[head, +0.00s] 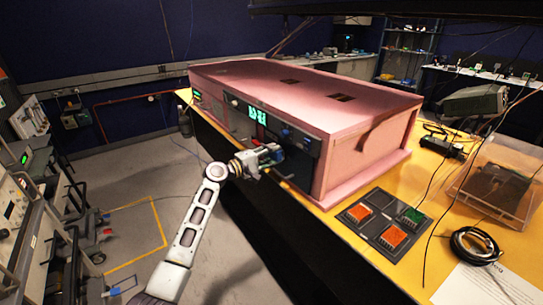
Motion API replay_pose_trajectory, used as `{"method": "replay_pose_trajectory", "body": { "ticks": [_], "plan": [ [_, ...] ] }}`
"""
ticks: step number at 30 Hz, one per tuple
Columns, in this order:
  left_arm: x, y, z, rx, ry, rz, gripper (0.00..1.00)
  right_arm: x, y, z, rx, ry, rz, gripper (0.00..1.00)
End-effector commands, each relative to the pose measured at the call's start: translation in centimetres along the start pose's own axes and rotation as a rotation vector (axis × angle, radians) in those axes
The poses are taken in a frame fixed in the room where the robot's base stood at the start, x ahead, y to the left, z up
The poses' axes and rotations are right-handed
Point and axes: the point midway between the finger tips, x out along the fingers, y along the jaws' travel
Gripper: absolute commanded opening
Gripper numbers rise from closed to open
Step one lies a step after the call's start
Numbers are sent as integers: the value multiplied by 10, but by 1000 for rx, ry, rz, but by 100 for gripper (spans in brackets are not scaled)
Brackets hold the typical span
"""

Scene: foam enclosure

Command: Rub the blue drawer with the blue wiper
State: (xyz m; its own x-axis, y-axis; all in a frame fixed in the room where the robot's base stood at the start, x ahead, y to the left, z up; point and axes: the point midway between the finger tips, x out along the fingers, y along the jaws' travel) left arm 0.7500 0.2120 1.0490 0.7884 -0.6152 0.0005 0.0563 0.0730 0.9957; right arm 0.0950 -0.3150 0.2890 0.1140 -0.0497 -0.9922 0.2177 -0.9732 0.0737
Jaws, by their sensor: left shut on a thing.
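My left arm reaches up from the bottom. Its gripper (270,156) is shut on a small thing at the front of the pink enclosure. A little blue shows at the fingers, which fits the blue wiper, but its shape is mostly hidden by the fingers. The blue drawer (304,142) appears as a dark bluish panel in the enclosure's front, just right of and behind the gripper. I cannot tell whether the wiper touches it. My right gripper is not in view.
The pink enclosure (300,88) stands on a yellow bench (330,200). A green display (257,115) glows on its front. A dark tray (384,224) with orange and green blocks, a clear box (498,180) and a coiled black cable (474,245) lie to the right.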

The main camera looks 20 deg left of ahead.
Motion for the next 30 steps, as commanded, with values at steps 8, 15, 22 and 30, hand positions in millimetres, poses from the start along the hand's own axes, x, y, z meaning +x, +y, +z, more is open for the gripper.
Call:
{"method": "replay_pose_trajectory", "body": {
  "ticks": [8,15,22,30],
  "plan": [
    [4,0,0,0,0,1,13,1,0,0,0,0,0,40],
    [6,1,0,1,-1,1,13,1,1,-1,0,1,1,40],
    [9,0,0,1,-1,1,13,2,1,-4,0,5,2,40],
    [11,0,1,0,-1,0,13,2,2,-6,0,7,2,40]
  ]
}}
